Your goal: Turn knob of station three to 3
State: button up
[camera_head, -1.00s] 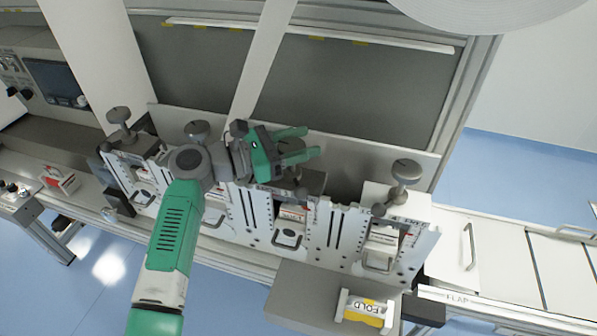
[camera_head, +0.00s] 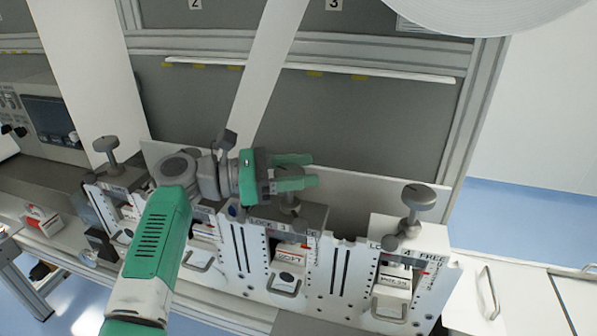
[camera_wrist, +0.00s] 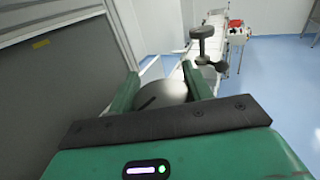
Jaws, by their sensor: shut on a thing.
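The knob of station three is a round grey cap, seen in the wrist view (camera_wrist: 166,92) between my two green fingers, with a dark line across its top. In the head view my gripper (camera_head: 294,171) lies level over station three, fingers pointing right, and is shut on that knob. There the knob (camera_head: 290,202) is mostly hidden by the fingers; part of it shows below them, above the station's grey block (camera_head: 308,218).
Station four's knob (camera_head: 418,197) stands to the right, its block marked 4 and FREE. Station one's knob (camera_head: 106,147) stands at the left. Station two's knob is hidden behind my arm. A white web strip (camera_head: 268,70) hangs close behind my gripper. The floor at right is clear.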

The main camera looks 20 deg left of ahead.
jog(key=o, duration=1)
jog(key=shift+d, duration=0.15)
jog(key=shift+c, duration=0.2)
jog(key=v, duration=0.8)
